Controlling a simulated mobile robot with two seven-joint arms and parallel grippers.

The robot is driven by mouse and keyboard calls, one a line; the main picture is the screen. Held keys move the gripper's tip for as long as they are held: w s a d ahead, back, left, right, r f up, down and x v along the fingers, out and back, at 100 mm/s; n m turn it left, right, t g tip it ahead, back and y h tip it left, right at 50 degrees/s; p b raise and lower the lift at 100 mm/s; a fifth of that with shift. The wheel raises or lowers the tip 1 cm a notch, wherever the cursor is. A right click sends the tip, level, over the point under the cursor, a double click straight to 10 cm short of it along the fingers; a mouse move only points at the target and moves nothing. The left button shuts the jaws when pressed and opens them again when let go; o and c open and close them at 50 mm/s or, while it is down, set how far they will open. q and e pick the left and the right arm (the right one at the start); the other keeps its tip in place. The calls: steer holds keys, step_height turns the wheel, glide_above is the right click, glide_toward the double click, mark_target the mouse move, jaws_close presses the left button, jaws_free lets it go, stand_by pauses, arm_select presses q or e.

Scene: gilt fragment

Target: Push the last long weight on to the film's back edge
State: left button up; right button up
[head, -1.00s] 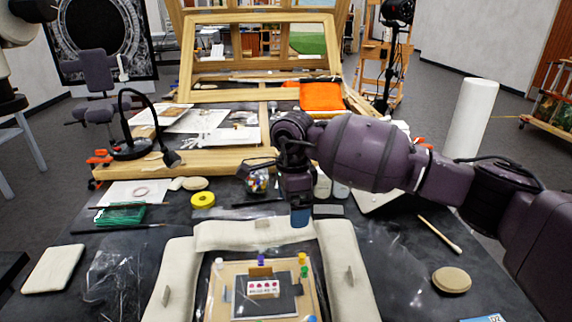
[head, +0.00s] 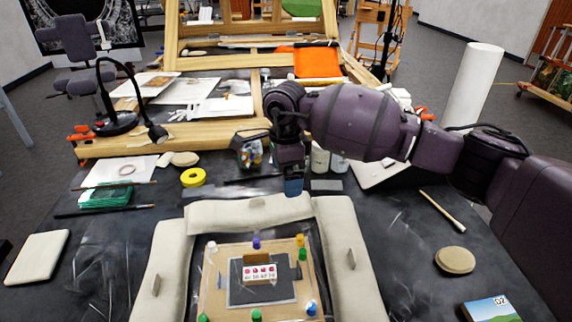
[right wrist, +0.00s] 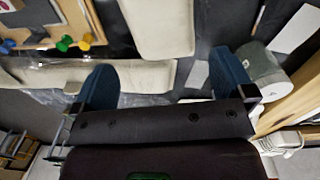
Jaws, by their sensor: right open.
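The back long weight (head: 248,214), a cream padded bar with a small grey tab, lies behind the framed board (head: 216,285). Similar weights lie along its left (head: 165,270) and right (head: 350,265) sides. The clear film (head: 400,240) shows as glossy creases over the dark table. My right gripper (head: 293,187) is low just behind the back weight's right part; contact is unclear. In the right wrist view its blue fingers (right wrist: 165,80) are spread wide with nothing held. The back weight (right wrist: 160,25) and right weight (right wrist: 130,75) lie beyond them. My left gripper is out of view.
Coloured pins (head: 256,243) stand around the board. Behind the gripper are a glass jar (head: 250,152), small bottles (head: 320,160) and a wooden frame bar (head: 190,138). Yellow tape (head: 193,177) lies left, a round pad (head: 455,260) and brush (head: 440,221) right.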

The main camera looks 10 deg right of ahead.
mark_target(286, 201)
step_height(286, 201, down, 8)
steer(key=shift+f+b, duration=0.25)
steer(key=shift+b, duration=0.2)
steer(key=shift+s, duration=0.1)
steer(key=c, duration=1)
